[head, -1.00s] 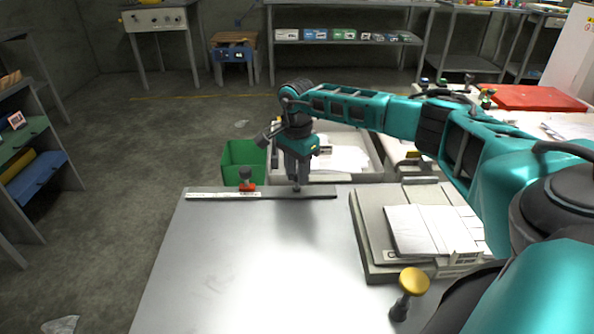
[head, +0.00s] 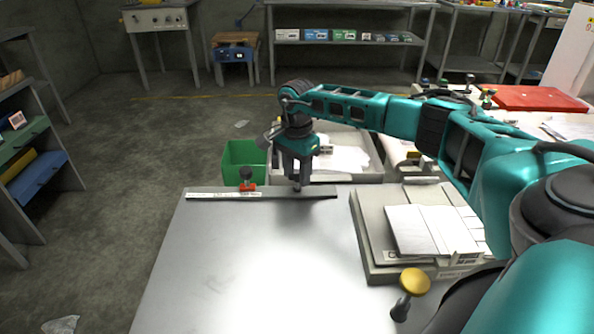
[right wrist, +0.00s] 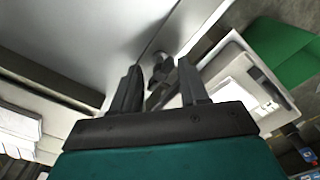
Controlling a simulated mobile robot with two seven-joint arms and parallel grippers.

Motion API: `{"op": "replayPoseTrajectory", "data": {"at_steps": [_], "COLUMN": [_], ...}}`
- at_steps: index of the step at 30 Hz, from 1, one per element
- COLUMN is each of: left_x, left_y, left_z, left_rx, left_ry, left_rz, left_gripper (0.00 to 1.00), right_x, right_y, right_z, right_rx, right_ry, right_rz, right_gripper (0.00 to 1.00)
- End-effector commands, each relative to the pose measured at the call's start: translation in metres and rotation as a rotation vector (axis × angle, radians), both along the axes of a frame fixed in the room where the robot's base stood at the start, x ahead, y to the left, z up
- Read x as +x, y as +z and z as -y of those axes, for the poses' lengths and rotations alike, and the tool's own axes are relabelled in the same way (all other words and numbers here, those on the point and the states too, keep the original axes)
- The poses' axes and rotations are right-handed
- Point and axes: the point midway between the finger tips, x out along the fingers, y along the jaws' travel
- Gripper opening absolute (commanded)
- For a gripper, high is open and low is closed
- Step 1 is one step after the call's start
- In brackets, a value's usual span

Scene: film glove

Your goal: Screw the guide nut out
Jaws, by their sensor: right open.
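A long dark guide bar (head: 285,194) with a pale scale strip lies along the far edge of the metal table. The guide nut, a dark lobed knob (right wrist: 161,72), stands near the bar's right end. In the right wrist view it shows between the two fingers of my right gripper (right wrist: 160,68). The fingers are open, with gaps beside the nut. In the head view my right gripper (head: 297,180) points down over the nut and mostly hides it. My left gripper is not in view.
A red block with a black knob (head: 247,180) sits on the bar to the left. A grey plate stack with papers (head: 425,230) and a yellow-topped knob (head: 413,281) are at the right. A green bin (head: 243,157) stands beyond the table. The table's middle is clear.

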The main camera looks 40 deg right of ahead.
Motion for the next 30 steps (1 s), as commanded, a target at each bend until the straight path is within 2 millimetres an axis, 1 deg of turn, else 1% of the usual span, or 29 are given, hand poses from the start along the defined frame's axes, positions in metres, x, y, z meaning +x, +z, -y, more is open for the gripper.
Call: {"op": "replayPoseTrajectory", "data": {"at_steps": [2,5,8,12,15,18,21,24,30], "left_x": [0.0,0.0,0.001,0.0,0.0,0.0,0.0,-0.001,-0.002], "left_y": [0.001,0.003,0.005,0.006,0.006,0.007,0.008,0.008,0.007], "left_z": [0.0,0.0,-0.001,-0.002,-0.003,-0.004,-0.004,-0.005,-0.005], "left_rx": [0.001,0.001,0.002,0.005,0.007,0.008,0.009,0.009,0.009], "left_ry": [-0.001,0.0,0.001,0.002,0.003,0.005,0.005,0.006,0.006], "left_rz": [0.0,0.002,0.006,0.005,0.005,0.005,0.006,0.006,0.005], "left_gripper": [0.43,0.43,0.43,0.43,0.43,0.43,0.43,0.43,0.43], "right_x": [0.001,0.001,0.001,0.001,0.001,0.001,0.001,0.001,0.001], "right_y": [0.005,0.019,0.039,0.072,0.093,0.109,0.121,0.127,0.129], "right_z": [0.001,0.001,0.0,0.0,-0.001,-0.001,-0.001,-0.001,-0.001], "right_rx": [-0.001,-0.001,0.0,0.001,0.0,0.0,0.0,0.001,0.001], "right_ry": [-0.001,-0.001,-0.001,0.0,0.002,0.003,0.003,0.003,0.003], "right_rz": [0.003,0.004,0.005,0.006,0.004,0.003,0.002,0.001,0.0], "right_gripper": [0.44,0.44,0.44,0.44,0.44,0.44,0.44,0.44,0.44]}}
